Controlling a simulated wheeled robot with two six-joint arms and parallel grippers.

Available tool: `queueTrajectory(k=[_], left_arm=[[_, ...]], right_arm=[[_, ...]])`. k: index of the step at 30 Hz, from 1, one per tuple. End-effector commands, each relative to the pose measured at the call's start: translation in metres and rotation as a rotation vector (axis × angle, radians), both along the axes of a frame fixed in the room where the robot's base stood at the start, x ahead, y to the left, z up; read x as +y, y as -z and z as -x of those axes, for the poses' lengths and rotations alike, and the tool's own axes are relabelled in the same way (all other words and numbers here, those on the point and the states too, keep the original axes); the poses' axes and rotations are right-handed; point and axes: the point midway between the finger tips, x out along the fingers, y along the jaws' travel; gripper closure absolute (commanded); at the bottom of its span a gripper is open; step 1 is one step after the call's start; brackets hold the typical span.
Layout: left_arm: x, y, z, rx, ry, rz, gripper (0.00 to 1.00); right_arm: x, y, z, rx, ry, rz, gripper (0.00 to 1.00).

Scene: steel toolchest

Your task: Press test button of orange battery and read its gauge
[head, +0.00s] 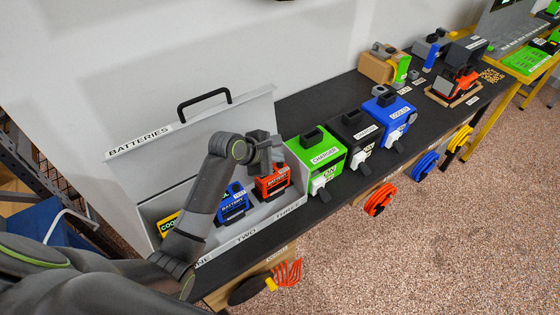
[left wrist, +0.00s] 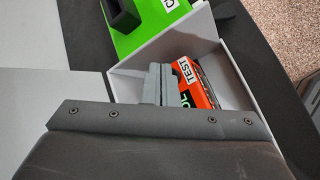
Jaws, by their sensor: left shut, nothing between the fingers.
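The orange battery (head: 271,184) sits in the right-hand compartment of the grey batteries box (head: 222,236). In the left wrist view the orange battery (left wrist: 207,90) shows a white TEST label on top. Its test button and gauge cannot be made out. My left gripper (head: 276,165) is shut and empty, pointing down over the orange battery. In the left wrist view the fingertips (left wrist: 162,84) are together, close beside the battery's labelled top. I cannot tell whether they touch it. My right gripper is not in view.
The box's raised lid (head: 200,119) is behind the arm. Green (head: 317,155), black (head: 357,136) and blue (head: 390,117) chargers stand right of the box on the dark bench.

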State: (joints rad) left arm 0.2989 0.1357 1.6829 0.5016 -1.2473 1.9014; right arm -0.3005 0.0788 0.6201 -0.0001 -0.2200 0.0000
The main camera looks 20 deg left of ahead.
Motion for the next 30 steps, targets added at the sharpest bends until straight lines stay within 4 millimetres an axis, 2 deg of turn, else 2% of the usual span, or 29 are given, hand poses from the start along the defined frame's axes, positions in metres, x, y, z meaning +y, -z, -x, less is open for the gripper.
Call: queueTrajectory(k=[30], left_arm=[[-0.0002, 0.0085, 0.0002, 0.001, 0.001, 0.000, 1.00]], right_arm=[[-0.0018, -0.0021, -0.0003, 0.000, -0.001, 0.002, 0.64]])
